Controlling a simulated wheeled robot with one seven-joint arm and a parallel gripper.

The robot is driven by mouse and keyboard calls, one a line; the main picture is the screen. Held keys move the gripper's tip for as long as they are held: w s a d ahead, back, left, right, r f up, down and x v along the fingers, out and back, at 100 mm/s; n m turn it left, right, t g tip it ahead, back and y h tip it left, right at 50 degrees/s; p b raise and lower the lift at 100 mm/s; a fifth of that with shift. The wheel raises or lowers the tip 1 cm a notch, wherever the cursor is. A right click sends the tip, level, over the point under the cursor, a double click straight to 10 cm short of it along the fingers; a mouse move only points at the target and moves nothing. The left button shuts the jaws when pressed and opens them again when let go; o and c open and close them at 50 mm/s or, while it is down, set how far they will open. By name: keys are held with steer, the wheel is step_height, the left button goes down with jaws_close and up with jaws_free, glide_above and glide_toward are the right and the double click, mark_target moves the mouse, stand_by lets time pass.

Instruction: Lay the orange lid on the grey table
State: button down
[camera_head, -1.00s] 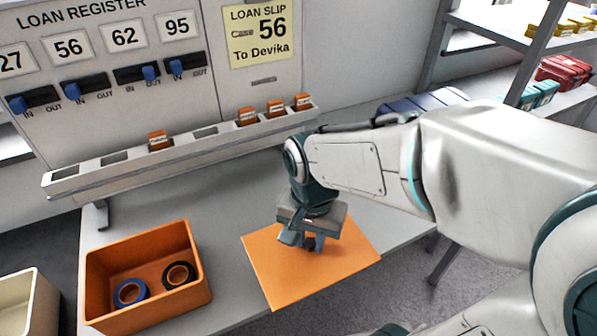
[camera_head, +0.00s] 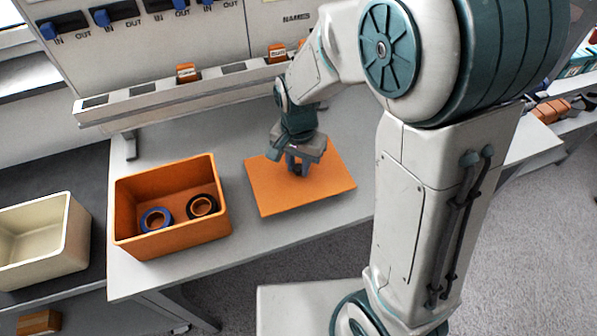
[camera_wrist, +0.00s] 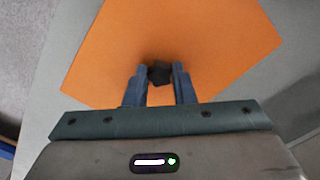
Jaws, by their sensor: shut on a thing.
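The orange lid (camera_head: 318,190) is a flat square panel over the grey table (camera_head: 262,236), to the right of the orange box. My gripper (camera_head: 297,170) is above the middle of the lid and shut on its small dark knob. The lid looks level and very close to the table top. I cannot tell whether it touches the table.
The open orange box (camera_head: 125,205) holds a blue ring (camera_head: 146,222) and a black ring (camera_head: 212,211) of tape. A cream bin (camera_head: 70,235) stands at the left. A slotted rack (camera_head: 150,103) with orange tags runs along the back. Bare table lies in front of the lid.

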mark_target(298, 167)
steer(key=shift+f, duration=1.8)
steer(key=shift+f, duration=0.1)
steer(key=c, duration=1.2)
jaws_free()
step_height(298, 167, up, 12)
steer(key=shift+r+p, duration=0.15)
steer(key=shift+p, duration=0.25)
steer(key=s+d+r+n+t, duration=0.2)
steer(key=s+d+n, duration=0.3)
steer(key=s+d, duration=0.6)
steer(key=shift+d+r+n+t, duration=0.3)
steer(key=shift+r+t, duration=0.1)
steer(key=shift+r, duration=0.45)
